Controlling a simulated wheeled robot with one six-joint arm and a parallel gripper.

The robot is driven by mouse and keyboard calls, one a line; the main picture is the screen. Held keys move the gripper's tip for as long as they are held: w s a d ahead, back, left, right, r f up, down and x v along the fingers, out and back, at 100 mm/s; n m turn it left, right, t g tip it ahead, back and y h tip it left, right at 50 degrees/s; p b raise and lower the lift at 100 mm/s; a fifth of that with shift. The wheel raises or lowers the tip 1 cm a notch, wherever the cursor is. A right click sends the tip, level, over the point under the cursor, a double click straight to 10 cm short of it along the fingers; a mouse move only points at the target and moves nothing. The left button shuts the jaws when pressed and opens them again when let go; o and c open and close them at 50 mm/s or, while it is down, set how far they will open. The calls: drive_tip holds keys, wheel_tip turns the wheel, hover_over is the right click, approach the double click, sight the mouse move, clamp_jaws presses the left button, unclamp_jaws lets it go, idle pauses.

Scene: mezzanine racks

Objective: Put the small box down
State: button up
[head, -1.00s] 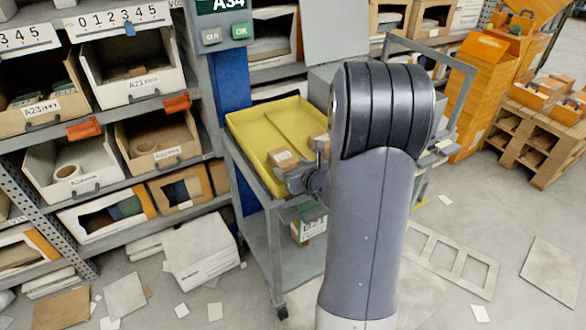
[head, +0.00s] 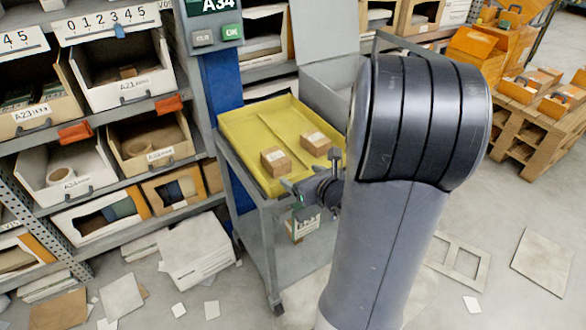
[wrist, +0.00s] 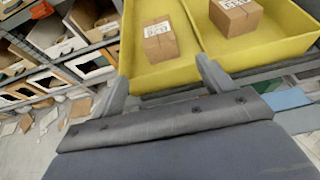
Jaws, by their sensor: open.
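Two small brown boxes with white labels rest in the yellow tray (head: 240,128) on the grey cart. The left box (head: 275,161) sits in the tray's near left part; it also shows in the wrist view (wrist: 160,42). The right box (head: 316,143) sits across the tray's divider; it shows in the wrist view (wrist: 236,16). My gripper (head: 291,192) is at the tray's near edge. In the wrist view its fingers (wrist: 160,82) are spread and empty, apart from both boxes. Which box the task means I cannot tell.
The grey cart (head: 262,225) stands beside the shelf rack with labelled bins (head: 122,75). White stacked boxes (head: 197,250) and loose sheets lie on the floor at left. A wooden pallet (head: 530,135) with orange bins stands at right.

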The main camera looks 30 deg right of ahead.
drive_tip(key=shift+v, duration=1.25)
drive_tip(key=shift+c, duration=0.6)
